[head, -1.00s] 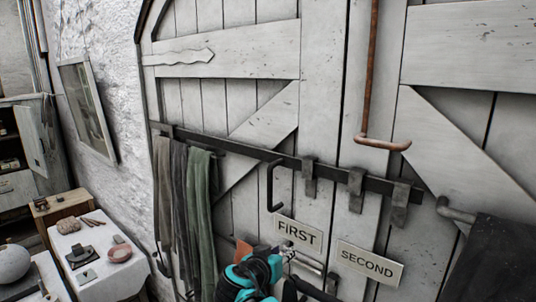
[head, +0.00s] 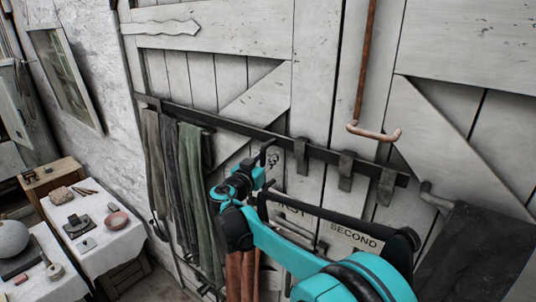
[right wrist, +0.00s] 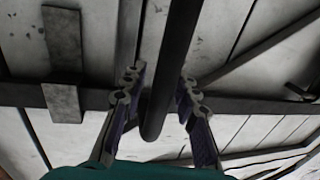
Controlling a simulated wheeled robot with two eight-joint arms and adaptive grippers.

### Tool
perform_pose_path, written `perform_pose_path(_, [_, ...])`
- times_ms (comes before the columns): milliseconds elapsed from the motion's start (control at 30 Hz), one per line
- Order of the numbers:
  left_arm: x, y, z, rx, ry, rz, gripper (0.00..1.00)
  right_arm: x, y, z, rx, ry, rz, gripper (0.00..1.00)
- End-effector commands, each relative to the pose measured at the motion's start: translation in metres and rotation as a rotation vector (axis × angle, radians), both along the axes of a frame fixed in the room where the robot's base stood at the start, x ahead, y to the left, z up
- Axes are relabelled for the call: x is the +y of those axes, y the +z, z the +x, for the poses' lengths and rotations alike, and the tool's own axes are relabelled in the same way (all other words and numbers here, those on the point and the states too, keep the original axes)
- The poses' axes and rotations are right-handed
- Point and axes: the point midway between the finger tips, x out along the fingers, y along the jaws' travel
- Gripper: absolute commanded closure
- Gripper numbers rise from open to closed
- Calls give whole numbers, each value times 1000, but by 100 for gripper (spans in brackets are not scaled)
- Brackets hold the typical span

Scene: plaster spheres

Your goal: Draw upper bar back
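The upper bar (head: 228,124) is a long dark flat bar lying across the white plank door, passing behind several metal brackets (head: 346,170). A dark handle (head: 269,147) hangs from it; its lower part is hidden by my right gripper in the head view. My right gripper (head: 268,163) is at this handle. In the right wrist view, the handle (right wrist: 170,75) runs between the two spread fingers of the right gripper (right wrist: 158,92), with gaps showing on both sides. The bar (right wrist: 240,104) crosses behind. My left gripper is out of view.
Grey and green cloths (head: 190,175) hang left of the gripper. A FIRST sign (head: 292,212), partly hidden, and a SECOND sign (head: 355,238) are on the door. A rusty rod (head: 367,70) hangs at right. A white-covered table (head: 105,250) stands at far left.

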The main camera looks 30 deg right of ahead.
Motion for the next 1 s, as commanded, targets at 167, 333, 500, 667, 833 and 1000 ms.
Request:
perform_pose_path(167, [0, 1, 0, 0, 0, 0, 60, -4, 0, 2, 0, -1, 0, 70])
perform_pose_path(333, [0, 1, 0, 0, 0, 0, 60, -4, 0, 2, 1, 0, 1, 76])
perform_pose_path(500, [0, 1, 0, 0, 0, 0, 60, -4, 0, 2, 1, 0, 1, 100])
perform_pose_path(667, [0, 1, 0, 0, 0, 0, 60, -4, 0, 2, 1, 0, 1, 100])
perform_pose_path(833, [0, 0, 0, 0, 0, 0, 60, -2, 0, 6, 1, 1, 1, 100])
perform_pose_path(1000, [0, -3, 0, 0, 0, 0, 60, 7, -1, 28, 0, 4, 0, 100])
